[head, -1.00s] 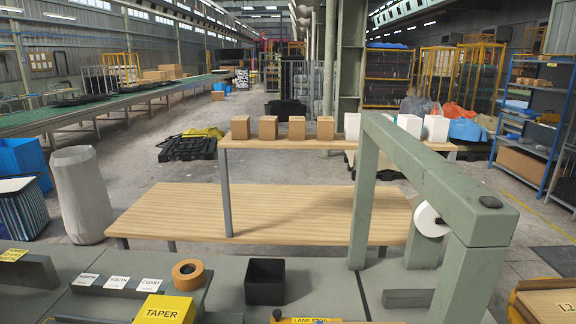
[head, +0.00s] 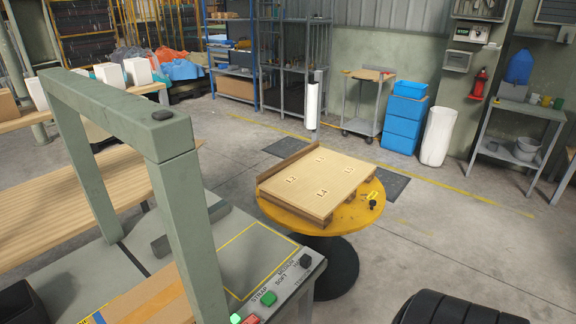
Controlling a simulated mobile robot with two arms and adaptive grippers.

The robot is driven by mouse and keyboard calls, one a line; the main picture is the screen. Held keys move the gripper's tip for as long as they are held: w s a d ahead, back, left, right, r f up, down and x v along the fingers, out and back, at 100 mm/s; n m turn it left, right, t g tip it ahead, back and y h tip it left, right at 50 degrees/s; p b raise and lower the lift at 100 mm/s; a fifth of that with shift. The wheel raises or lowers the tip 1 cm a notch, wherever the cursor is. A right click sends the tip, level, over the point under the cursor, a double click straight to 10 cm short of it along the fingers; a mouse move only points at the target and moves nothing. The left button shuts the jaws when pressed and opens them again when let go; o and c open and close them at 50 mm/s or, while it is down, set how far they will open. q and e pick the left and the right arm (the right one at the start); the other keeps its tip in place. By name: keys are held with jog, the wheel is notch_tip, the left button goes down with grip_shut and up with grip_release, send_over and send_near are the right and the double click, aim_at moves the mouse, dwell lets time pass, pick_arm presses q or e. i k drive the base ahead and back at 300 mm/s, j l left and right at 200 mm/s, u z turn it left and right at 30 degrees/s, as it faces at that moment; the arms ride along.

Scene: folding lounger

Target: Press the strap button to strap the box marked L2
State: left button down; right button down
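A strap button (head: 268,298), green beside the word STRAP, sits on the front edge of the grey machine table (head: 255,245). Another green button (head: 236,319) and a red one (head: 252,320) are cut by the bottom edge. A black knob (head: 306,261) is at the corner. The green strapping arch (head: 120,122) stands over the table; a flat brown piece (head: 150,303) shows under it, its kind unclear. The mark L2 (head: 291,180) is on a flat wooden pallet (head: 335,178), with L1, L3 and L4. I see no separate box marked L2. Neither gripper is in view.
The pallet rests on a round yellow turntable (head: 367,213) with a yellow-black item (head: 372,199) on its rim. A black ribbed object (head: 458,310) is at the bottom right. Open floor lies right of the turntable. White boxes (head: 138,71) stand on a wooden bench at left.

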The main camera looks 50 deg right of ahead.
aim_at(268, 299)
jog(key=l+z, duration=0.1)
jog(key=z, duration=1.35)
